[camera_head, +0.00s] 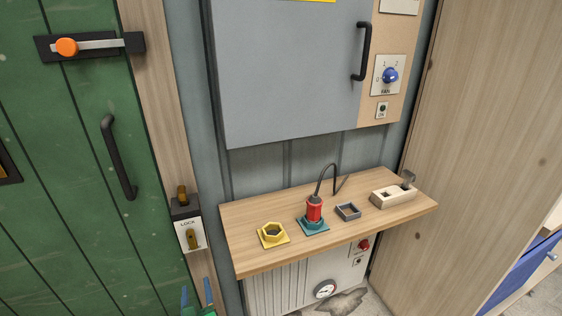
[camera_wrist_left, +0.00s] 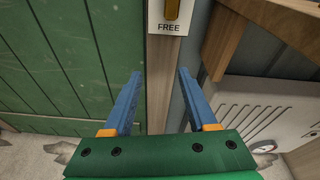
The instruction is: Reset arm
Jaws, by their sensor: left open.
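My left gripper (camera_head: 197,300) shows at the bottom of the head view, low in front of the door post and below the LOCK plate. In the left wrist view its two blue fingers (camera_wrist_left: 156,100) are spread apart with nothing between them. The fingers point toward the wooden post, beneath a white plate marked FREE (camera_wrist_left: 168,20). My right gripper is in neither view.
A green door (camera_head: 70,170) with a black handle stands at left. A wooden shelf (camera_head: 400,222) juts out at right, carrying a red plug (camera_head: 314,209) in a teal socket and a yellow socket (camera_head: 272,235). A grey cabinet (camera_head: 285,75) hangs above.

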